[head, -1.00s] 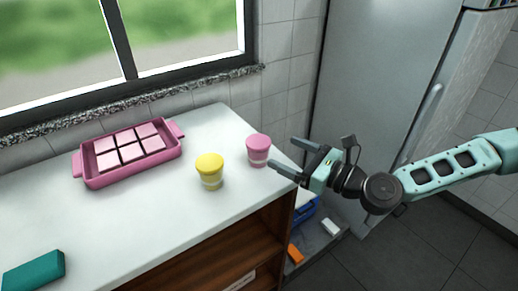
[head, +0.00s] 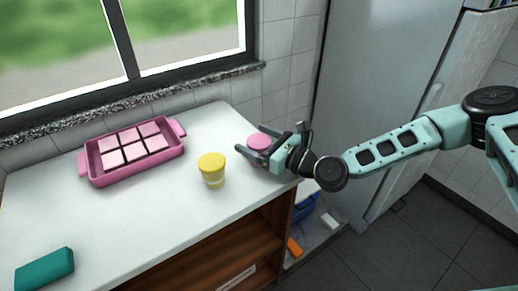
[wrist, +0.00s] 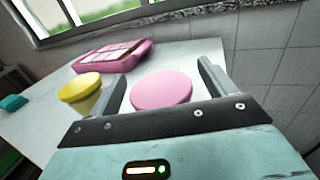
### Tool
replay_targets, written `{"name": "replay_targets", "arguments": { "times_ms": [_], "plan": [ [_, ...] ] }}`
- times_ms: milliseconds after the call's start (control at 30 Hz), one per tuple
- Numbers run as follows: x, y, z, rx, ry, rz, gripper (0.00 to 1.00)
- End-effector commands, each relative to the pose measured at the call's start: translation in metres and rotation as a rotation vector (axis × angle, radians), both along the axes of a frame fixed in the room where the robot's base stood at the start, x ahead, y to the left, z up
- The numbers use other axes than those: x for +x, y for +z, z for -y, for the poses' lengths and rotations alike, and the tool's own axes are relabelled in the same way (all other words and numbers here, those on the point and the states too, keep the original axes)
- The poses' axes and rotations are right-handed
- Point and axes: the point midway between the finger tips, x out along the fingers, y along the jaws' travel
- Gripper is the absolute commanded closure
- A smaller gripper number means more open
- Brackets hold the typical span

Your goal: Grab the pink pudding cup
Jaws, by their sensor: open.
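The pink pudding cup (head: 259,142) stands near the right end of the white counter. In the head view my gripper (head: 250,143) is at the cup and partly hides its lower part. In the wrist view the cup's round pink lid (wrist: 161,90) lies between the two spread fingers of my gripper (wrist: 165,82). The fingers are open, one on each side of the cup; I cannot tell whether either touches it.
A yellow cup (head: 212,170) stands close on the left, near the left finger in the wrist view (wrist: 80,90). A pink tray (head: 94,170) with pale squares sits farther left. A teal block (head: 45,269) lies at the front left. A tiled wall is behind.

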Motion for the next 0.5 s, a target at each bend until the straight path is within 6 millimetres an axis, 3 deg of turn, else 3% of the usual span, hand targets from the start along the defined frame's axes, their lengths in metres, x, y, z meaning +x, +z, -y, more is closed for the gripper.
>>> {"name": "replay_targets", "arguments": {
  "times_ms": [67,200,267,500],
  "plan": [
    [-0.0001,-0.0002,0.0002,0.000,0.000,0.000,0.17],
    [-0.0002,-0.0002,0.0003,0.000,0.000,0.000,0.55],
    [-0.0002,-0.0002,0.0003,0.000,0.000,0.000,0.69],
    [-0.0002,0.0007,0.0003,0.001,0.000,0.001,0.69]
  ]
}}
